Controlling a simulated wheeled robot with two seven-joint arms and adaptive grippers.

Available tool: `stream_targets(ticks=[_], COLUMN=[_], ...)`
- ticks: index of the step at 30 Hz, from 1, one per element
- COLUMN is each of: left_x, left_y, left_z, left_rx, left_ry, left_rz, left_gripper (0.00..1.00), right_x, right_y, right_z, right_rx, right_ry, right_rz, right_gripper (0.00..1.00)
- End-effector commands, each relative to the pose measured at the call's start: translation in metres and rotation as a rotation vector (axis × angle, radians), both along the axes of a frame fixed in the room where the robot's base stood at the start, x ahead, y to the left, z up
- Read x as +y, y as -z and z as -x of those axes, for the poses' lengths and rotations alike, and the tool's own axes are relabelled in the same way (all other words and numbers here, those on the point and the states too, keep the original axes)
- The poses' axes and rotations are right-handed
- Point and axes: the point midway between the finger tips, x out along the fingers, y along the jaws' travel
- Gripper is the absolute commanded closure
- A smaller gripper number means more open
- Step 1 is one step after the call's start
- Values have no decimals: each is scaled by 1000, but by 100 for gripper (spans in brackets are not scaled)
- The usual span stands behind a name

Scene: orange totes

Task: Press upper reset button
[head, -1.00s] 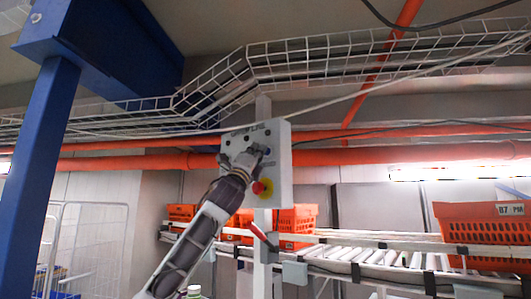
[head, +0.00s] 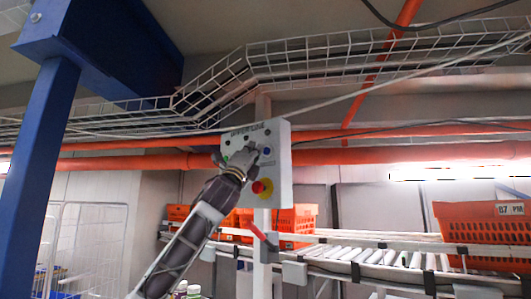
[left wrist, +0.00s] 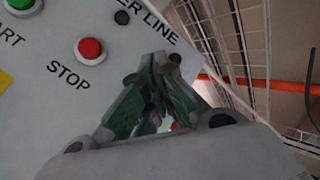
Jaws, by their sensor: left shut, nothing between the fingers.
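A white control panel (head: 281,170) hangs on a post in the head view, with "LINE" lettering at its top. A blue button (head: 267,150) shows on its right side, and a red knob on a yellow plate (head: 259,187) sits lower. My left gripper (head: 252,149) is shut and empty, in front of the panel just left of the blue button. In the left wrist view the shut fingers (left wrist: 158,62) overlap the panel near a red STOP button (left wrist: 89,50) and a green button (left wrist: 20,4). I cannot tell whether they touch the panel. My right gripper is out of view.
A wire cable tray (head: 340,60) and orange pipes (head: 400,154) run above and behind the panel. A roller conveyor (head: 370,262) with orange totes (head: 470,222) stands behind at right. A blue post (head: 40,170) is at left.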

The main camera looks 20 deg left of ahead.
Motion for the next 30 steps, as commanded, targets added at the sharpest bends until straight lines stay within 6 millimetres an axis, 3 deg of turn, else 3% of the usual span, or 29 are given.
stream_targets(ticks=[14, 30], left_x=[1, 10], left_y=[0, 0], left_z=[4, 34], left_rx=[-1, -1], left_ry=[0, 0], left_rz=[-1, -1], left_gripper=[100, 100], right_x=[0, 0], right_y=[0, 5], right_z=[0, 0], right_rx=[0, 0], right_ry=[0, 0], right_rz=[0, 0], right_gripper=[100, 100])
